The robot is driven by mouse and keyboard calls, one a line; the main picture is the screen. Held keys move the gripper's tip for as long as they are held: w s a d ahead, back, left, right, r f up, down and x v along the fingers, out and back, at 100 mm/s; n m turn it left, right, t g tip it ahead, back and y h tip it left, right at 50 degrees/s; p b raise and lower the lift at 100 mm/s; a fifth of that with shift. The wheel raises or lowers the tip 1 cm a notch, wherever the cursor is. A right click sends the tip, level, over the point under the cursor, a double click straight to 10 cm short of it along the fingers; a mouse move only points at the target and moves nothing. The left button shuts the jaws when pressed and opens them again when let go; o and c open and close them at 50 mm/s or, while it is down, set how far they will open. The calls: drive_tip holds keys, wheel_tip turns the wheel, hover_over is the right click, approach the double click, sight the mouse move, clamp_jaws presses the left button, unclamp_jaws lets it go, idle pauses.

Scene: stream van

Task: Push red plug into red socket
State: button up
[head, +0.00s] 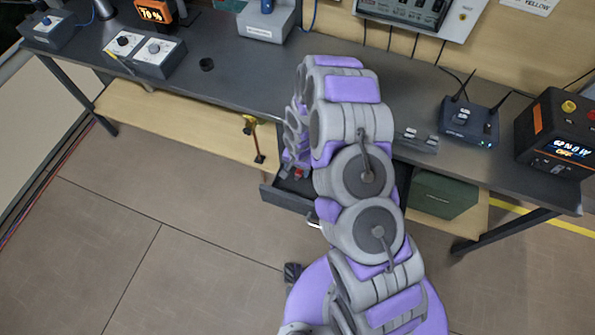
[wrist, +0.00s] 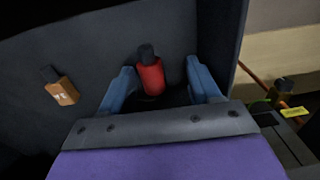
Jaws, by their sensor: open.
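A red plug (wrist: 151,78) with a dark end lies in the open dark drawer (head: 286,199). A small red patch, probably this plug, shows at the drawer in the head view. My gripper (wrist: 160,68) is open over the drawer, its two blue fingers on either side of the red plug. I cannot tell whether the fingers touch it. An orange plug (wrist: 62,92) with a dark end lies apart to the left in the drawer. In the head view my arm hides much of the drawer. I cannot make out a red socket for certain.
The dark workbench (head: 235,85) carries control boxes (head: 145,55), a router (head: 468,122) and a black power unit (head: 558,135) with coloured knobs or sockets. A yellow-and-black item (head: 250,125) hangs at the bench's front edge. A green box (head: 443,194) sits beneath. Floor at left is clear.

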drive_tip(key=shift+d, duration=0.55)
drive_tip(key=shift+c, duration=1.2)
drive_tip(key=shift+d, duration=0.3)
drive_tip(key=shift+c, duration=1.4)
drive_tip(key=shift+a, duration=0.65)
clamp_jaws()
drive_tip(key=shift+d, duration=0.1)
